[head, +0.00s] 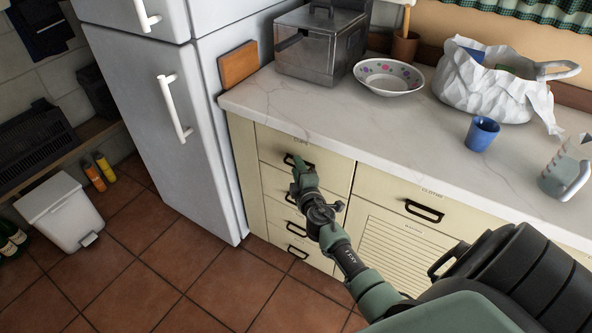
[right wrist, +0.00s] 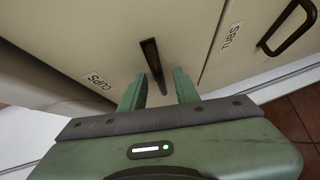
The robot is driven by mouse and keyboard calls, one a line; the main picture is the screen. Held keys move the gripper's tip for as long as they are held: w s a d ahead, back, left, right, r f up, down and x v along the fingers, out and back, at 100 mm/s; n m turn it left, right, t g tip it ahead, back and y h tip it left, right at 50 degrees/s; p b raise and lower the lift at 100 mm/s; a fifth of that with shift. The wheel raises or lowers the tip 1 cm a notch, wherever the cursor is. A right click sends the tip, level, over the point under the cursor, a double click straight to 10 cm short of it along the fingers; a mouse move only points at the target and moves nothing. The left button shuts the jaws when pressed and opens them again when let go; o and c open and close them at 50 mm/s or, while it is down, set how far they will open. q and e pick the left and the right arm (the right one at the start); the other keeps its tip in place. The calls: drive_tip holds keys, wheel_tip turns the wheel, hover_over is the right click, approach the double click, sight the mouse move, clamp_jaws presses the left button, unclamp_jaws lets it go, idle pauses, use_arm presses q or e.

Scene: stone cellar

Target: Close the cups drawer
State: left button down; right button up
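The cups drawer (head: 330,168) is the top drawer of the left column in the cream cabinet, with a "CUPS" label above its dark handle. Its front looks flush or nearly so with the cabinet; I cannot tell if a small gap is left. My right gripper (head: 298,166) is at this handle and partly covers it. In the right wrist view, the two green fingers (right wrist: 160,90) are apart, with the near end of the dark handle (right wrist: 151,62) between or just beyond their tips. I cannot tell whether they touch it. My left gripper is not in view.
Smaller drawers lie below, and a drawer labelled like "CLOTHS" (head: 400,205) is to the right. The countertop (head: 330,112) holds a bowl (head: 388,77), a blue cup (head: 482,133) and a white bag (head: 485,95). A fridge (head: 165,100) stands left. Tiled floor (head: 170,255) is clear in front.

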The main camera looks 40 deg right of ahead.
drive_tip(key=shift+a, duration=0.15)
drive_tip(key=v, duration=0.7)
drive_tip(key=shift+s, duration=0.4)
drive_tip(key=s+a+f+m+g+y, duration=0.1)
drive_tip(key=s+a+f+g, duration=0.3)
drive_tip(key=f, duration=0.6)
drive_tip(key=s+a+f+m+g+y, duration=0.1)
drive_tip(key=s+a+f+m+y, duration=0.1)
drive_tip(key=s+f, duration=0.6)
drive_tip(key=s+a+f+m+g+y, duration=0.1)
drive_tip(key=s+a+f+g, duration=0.2)
drive_tip(key=f, duration=0.8)
drive_tip(key=s+a+f+m+g, duration=0.2)
drive_tip(key=s+f, duration=0.2)
drive_tip(key=s, duration=0.6)
drive_tip(key=s+a+f+m+g+y, duration=0.1)
drive_tip(key=s+f, duration=0.4)
drive_tip(key=s, duration=0.5)
drive_tip(key=s+a+f+m+g+y+p, duration=0.1)
drive_tip(key=s+f, duration=0.4)
drive_tip(key=s, duration=0.6)
drive_tip(key=shift+a+f+m+g, duration=0.25)
drive_tip(key=shift+a+m+g, duration=0.55)
drive_tip(key=shift+a+g, duration=0.4)
